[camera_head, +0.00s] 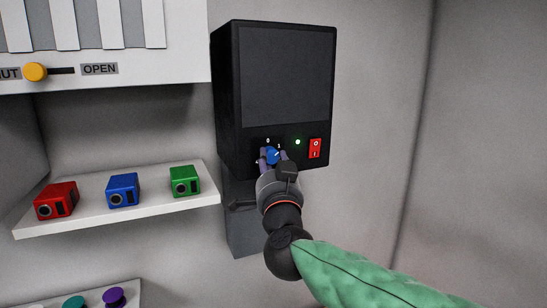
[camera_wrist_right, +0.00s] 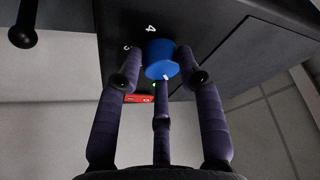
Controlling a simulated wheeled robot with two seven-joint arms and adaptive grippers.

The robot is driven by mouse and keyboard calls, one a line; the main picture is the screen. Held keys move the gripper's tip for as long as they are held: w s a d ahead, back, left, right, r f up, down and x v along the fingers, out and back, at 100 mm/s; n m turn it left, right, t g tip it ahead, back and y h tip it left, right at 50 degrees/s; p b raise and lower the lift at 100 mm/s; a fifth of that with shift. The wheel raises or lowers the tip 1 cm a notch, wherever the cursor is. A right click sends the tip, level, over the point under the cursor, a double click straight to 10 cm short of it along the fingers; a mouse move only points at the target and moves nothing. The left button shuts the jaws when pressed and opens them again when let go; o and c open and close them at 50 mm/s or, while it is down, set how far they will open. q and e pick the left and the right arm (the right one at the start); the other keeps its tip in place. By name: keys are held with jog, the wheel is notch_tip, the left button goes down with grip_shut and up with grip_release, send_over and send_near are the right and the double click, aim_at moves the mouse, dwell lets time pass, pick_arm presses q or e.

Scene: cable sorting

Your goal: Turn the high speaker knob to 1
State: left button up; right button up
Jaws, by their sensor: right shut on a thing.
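The high speaker (camera_head: 288,78) is a black box on the wall with a dark front panel. Its blue knob (camera_head: 272,155) is low on the front, with small white digits around it. A white mark on the knob seems to point up and right, near the 1. My right gripper (camera_head: 271,159) is at the knob, its purple fingers closed around it. In the right wrist view the blue knob (camera_wrist_right: 160,54) sits between the fingers, with its white mark toward the lower right. A 4 shows above it. My left gripper is out of view.
A red switch (camera_head: 315,148) and a lit green light (camera_head: 298,142) are right of the knob. A white shelf (camera_head: 140,215) at left holds red (camera_head: 56,201), blue (camera_head: 123,190) and green (camera_head: 185,181) blocks. A yellow slider knob (camera_head: 35,71) is upper left. The right wall is bare.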

jog(key=shift+s+d+r+m+h+p, duration=0.1)
jog(key=shift+d+r+m+h+p, duration=0.15)
jog(key=shift+r+m, duration=0.45)
jog(key=shift+f+m, duration=0.1)
jog(key=shift+m, duration=0.2)
jog(key=o, duration=1.1)
jog(key=shift+a+f, duration=0.15)
jog(key=shift+f, duration=0.1)
jog(key=shift+s+a+f, duration=0.1)
jog(key=shift+s+f, duration=0.1)
jog(key=shift+s, duration=0.15)
jog(key=v, duration=1.1)
jog(key=shift+r, duration=0.25)
